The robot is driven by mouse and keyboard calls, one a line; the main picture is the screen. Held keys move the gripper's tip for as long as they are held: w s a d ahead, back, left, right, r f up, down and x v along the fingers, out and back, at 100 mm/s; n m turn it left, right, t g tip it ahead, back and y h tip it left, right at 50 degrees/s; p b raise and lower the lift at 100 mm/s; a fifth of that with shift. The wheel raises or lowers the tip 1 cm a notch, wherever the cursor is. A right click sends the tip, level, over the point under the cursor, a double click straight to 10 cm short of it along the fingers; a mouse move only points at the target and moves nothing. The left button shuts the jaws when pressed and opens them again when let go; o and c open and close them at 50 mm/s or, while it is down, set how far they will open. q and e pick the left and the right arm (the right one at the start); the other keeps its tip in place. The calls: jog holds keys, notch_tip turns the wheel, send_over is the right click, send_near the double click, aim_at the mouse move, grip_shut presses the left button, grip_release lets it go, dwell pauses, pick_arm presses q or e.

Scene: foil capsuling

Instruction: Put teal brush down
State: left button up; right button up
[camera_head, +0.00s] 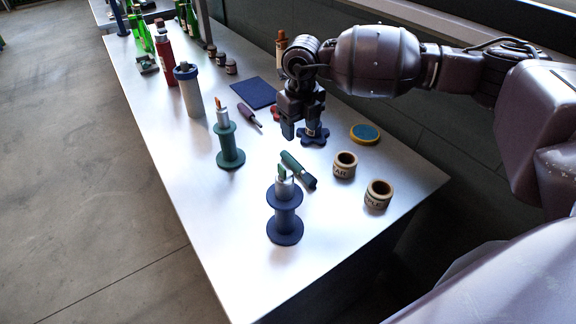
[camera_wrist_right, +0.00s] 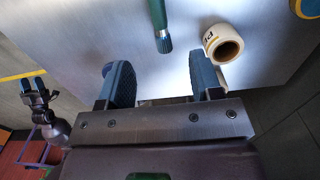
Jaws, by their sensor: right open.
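The teal brush (camera_head: 297,167) lies on the white table, its dark end toward the lower right, just behind a navy spool-shaped stand. Its teal handle and ribbed end also show at the top of the right wrist view (camera_wrist_right: 157,18). My right gripper (camera_head: 301,133) is above the table, behind the brush and apart from it. In the right wrist view the jaws (camera_wrist_right: 164,82) are open with nothing between them. My left gripper (camera_wrist_right: 34,86) shows small at the left of that view; its jaw state is unclear.
The navy stand (camera_head: 285,226) and a green stand (camera_head: 230,148) hold upright items. Two lettered rings (camera_head: 345,165) (camera_head: 378,195) and a yellow-rimmed round tin (camera_head: 365,133) sit to the right. A navy flower-shaped piece (camera_head: 314,136) is by my right gripper. The table's near end is clear.

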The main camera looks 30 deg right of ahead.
aim_at(298, 164)
jog(key=f, duration=0.3)
jog(key=shift+w+f, duration=0.1)
jog(key=shift+w, duration=0.1)
notch_tip(298, 164, down, 10)
jog(key=shift+s+a+r+b, duration=0.1)
jog(key=shift+r+b, duration=0.15)
jog(key=shift+b, duration=0.55)
jog(key=shift+r, duration=0.1)
jog(key=c, duration=1)
